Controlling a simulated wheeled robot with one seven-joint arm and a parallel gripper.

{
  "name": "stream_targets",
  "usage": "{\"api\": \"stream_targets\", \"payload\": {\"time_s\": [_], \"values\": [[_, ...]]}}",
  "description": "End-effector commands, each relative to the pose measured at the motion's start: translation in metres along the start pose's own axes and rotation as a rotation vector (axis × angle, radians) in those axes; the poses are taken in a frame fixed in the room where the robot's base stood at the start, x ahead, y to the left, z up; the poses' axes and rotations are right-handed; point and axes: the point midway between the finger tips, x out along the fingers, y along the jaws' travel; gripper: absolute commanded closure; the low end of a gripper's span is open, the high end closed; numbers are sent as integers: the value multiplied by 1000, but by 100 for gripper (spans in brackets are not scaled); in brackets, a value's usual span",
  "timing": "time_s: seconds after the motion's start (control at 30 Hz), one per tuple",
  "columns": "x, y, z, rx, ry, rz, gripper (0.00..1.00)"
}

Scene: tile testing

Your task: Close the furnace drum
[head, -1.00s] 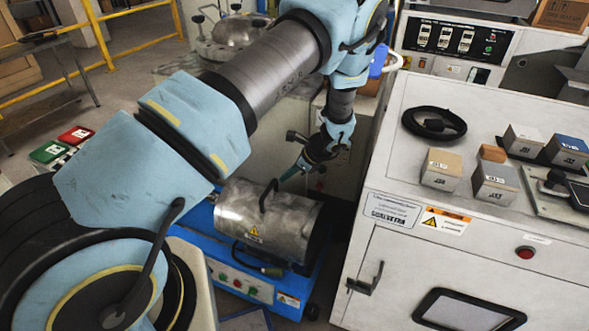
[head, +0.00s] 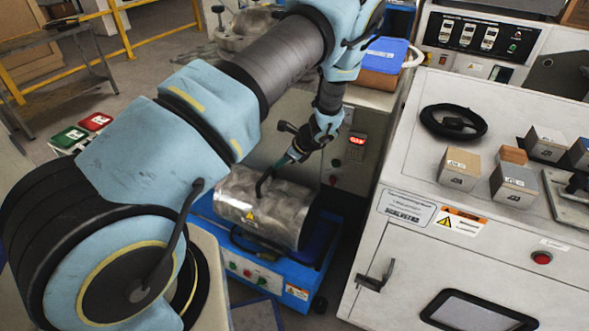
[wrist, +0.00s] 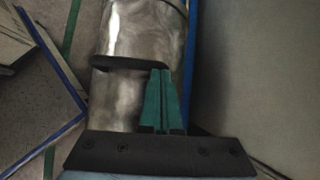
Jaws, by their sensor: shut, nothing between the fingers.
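The furnace drum (head: 285,211) is a shiny metal cylinder lying on a blue base, with a yellow warning label and a dark right end. A black bent handle (head: 260,187) stands on its upper surface. My gripper (head: 275,169) is above the drum, with its green fingers reaching down toward the handle. In the wrist view the fingers (wrist: 161,90) are together and empty, over the drum's metal (wrist: 140,30). The handle (wrist: 125,63) is beside their tips; I cannot tell whether they touch it. The drum's far side is hidden.
The blue base (head: 240,243) has buttons on its front. A large white cabinet (head: 400,250) with a latch stands close on the right, with blocks and a cable on top. A panel with a red display (head: 357,140) is behind. Yellow railing (head: 118,25) is at the back left.

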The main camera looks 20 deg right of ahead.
Motion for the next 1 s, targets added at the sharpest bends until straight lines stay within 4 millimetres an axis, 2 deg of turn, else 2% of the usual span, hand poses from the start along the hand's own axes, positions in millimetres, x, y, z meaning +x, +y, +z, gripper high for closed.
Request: {"api": "stream_targets", "payload": {"time_s": [0.03,0.2,0.5,0.73,1.0], "values": [[13,2,16,-5,-3,8,100],[48,0,60,-6,-3,8,100],[100,-3,128,-3,0,6,100],[123,-5,158,-1,2,4,100],[131,-7,171,1,0,2,100]]}}
